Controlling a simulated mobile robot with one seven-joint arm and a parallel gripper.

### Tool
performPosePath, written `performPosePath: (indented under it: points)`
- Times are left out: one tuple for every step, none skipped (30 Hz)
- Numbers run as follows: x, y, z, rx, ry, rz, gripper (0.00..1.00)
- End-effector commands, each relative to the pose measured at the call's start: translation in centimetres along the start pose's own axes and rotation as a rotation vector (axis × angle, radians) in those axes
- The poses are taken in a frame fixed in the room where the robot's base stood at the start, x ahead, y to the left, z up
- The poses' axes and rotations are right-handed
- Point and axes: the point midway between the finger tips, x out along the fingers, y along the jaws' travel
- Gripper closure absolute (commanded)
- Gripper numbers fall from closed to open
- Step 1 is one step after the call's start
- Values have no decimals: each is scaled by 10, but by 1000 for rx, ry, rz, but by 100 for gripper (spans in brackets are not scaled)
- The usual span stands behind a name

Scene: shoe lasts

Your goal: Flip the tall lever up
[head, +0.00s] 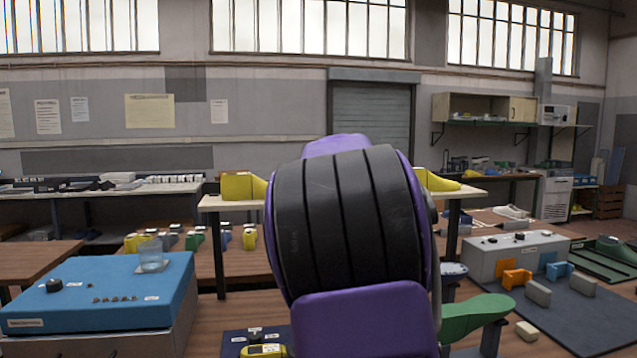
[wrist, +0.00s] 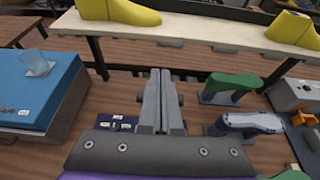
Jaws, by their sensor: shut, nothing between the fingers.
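No tall lever can be clearly made out in either view. A pale grey control box (head: 510,258) on the right in the head view has small dark fittings on top, too small to tell apart; part of it shows at the right edge in the wrist view (wrist: 290,92). A blue-topped box (head: 105,290) on the left carries a dark knob (head: 54,285) and a row of small brown pieces. My gripper (wrist: 160,74) is shut and empty, pointing forward over the wooden bench in the wrist view. My own arm hides it in the head view.
A raised shelf (wrist: 190,38) with yellow shoe lasts (wrist: 118,12) crosses ahead. A green last (wrist: 233,82) and a pale last (wrist: 252,122) stand right of my gripper. A clear glass (head: 152,256) stands on the blue box. Orange and blue brackets lie at right.

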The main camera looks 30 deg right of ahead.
Motion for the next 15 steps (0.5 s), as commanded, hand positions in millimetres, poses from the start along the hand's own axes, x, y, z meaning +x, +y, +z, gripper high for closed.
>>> performPosePath:
  points:
    - [-3, 0, 7, -2, -2, 0, 100]
    - [-4, 1, 11, -3, -2, 0, 100]
    - [-6, 1, 15, -2, -2, 1, 100]
    - [-7, 1, 18, -2, -2, 1, 100]
    - [-8, 1, 20, -1, -1, 1, 100]
    - [-9, 0, 22, -1, 0, 0, 100]
    - [-10, 0, 23, 0, 0, 0, 100]
    - [-10, 0, 24, 0, 0, -1, 100]
    - [-11, 0, 25, 0, 1, -1, 100]
    - [-11, 0, 25, 0, 1, -1, 100]
    - [-11, 0, 25, 0, 1, -1, 100]
    - [-11, 0, 25, 0, 1, -1, 100]
    - [-11, 0, 25, 0, 1, -1, 100]
    - [-11, 0, 25, 0, 1, -1, 100]
    - [-11, 0, 25, 0, 1, -1, 100]
